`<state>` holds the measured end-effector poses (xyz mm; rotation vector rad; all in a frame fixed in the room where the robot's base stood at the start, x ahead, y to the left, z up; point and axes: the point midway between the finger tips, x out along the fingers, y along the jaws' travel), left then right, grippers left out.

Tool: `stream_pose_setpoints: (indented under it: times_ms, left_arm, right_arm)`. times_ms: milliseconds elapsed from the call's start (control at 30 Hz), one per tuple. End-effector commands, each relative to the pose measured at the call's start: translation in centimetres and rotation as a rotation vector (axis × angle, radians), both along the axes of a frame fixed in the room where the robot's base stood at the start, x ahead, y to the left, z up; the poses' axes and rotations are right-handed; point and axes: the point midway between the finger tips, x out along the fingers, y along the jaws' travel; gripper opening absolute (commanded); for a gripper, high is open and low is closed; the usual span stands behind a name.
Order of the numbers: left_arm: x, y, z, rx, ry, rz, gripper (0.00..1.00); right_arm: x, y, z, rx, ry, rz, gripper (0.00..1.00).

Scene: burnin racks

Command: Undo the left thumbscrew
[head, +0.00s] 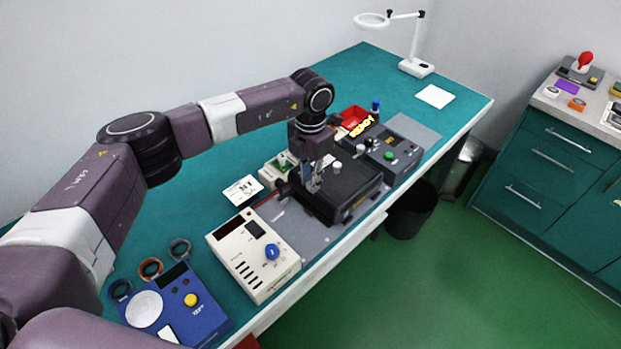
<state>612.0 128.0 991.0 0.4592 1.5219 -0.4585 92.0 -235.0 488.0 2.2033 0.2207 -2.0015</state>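A black box-shaped unit (347,192) lies on the bench near its front edge. A small silver knob (337,168), which looks like a thumbscrew, stands on its top. My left gripper (314,187) points down over the left part of the unit, with its fingertips at or just above the top. The left thumbscrew does not show; the gripper seems to cover that spot. The fingers look close together, but I cannot tell whether they hold anything. My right gripper is not in view.
A cream box with a blue knob (256,261) and a blue device with a yellow button (176,308) stand to the left. A dark device with a green button (377,150) and a red bin (350,117) stand behind. A white card (243,190) lies on the bench.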

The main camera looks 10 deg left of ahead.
Motion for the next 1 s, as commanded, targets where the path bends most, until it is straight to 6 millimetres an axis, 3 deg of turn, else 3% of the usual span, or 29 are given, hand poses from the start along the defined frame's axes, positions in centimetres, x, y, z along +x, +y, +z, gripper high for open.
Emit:
stream_pose_setpoints:
  times_ms: [100, 533, 1000]
  left_arm:
    - [0.0, 0.0, 0.0, 0.000, 0.000, 0.000, 0.00]
    - [0.1, 0.0, -0.1, -0.001, -0.002, 0.058, 0.00]
    - [0.1, 0.1, -0.2, -0.001, -0.003, 0.432, 0.00]
  right_arm:
    - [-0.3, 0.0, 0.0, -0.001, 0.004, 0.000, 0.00]
    - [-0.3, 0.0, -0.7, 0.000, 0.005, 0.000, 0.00]
    - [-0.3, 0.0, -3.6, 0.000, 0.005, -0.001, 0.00]
